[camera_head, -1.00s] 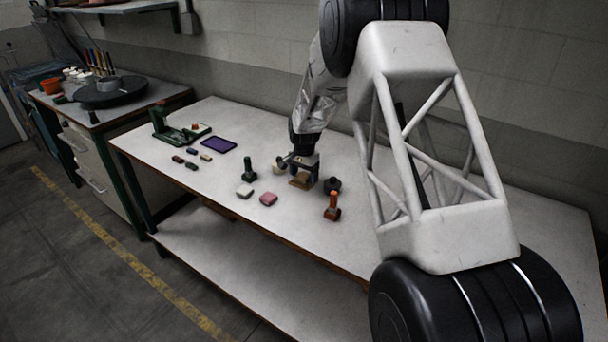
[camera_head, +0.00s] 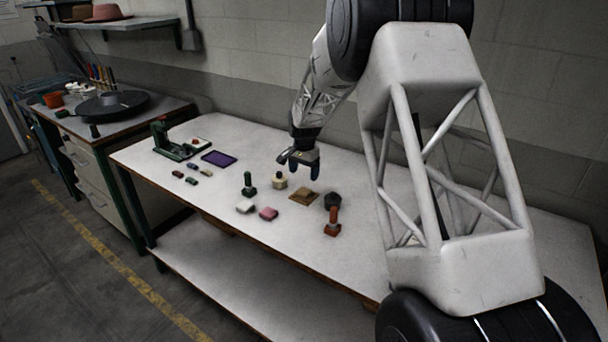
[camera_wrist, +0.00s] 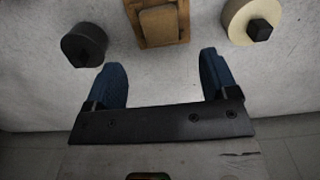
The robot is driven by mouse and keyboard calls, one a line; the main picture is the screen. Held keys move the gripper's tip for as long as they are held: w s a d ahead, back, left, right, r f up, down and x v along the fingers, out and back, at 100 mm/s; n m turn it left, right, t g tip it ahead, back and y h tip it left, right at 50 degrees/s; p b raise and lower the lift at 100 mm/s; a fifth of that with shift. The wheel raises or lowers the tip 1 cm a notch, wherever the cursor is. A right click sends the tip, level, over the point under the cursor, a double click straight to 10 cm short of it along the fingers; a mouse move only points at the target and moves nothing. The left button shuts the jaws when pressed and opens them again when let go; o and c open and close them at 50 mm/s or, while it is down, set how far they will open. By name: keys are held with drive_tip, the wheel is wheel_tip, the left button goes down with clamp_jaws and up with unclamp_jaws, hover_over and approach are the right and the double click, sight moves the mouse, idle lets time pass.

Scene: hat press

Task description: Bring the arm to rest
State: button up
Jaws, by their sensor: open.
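My gripper (camera_head: 304,168) is open and empty above the white workbench (camera_head: 330,265) in the head view. In the wrist view its two blue fingers (camera_wrist: 162,85) stand wide apart with only bare bench top between them. A tan wooden block (camera_wrist: 161,22) lies on the bench just beyond the fingers; it also shows in the head view (camera_head: 303,196). A dark round piece (camera_wrist: 84,45) is to its left in the wrist view, and a cream round piece (camera_wrist: 250,20) with a black knob is to its right.
A green-handled stamp (camera_head: 248,184), an orange-brown handled stamp (camera_head: 332,222), a pink pad (camera_head: 268,213) and a white pad (camera_head: 245,207) stand nearby. A purple pad (camera_head: 218,158) and a green press (camera_head: 172,143) are farther left. The front right of the bench is clear.

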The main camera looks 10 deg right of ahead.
drive_tip(key=s+r+n+t, duration=0.1)
drive_tip(key=s+r+n, duration=0.1)
drive_tip(key=s+r, duration=0.9)
drive_tip(key=s+r+n, duration=0.2)
drive_tip(key=s+r, duration=0.5)
drive_tip(key=s, duration=0.8)
drive_tip(key=s+n+t, duration=0.1)
drive_tip(key=s+n, duration=0.3)
drive_tip(key=s, duration=2.7)
drive_tip(key=shift+a+r+n+t, duration=0.2)
drive_tip(key=shift+n+t, duration=0.1)
drive_tip(key=shift+n, duration=0.1)
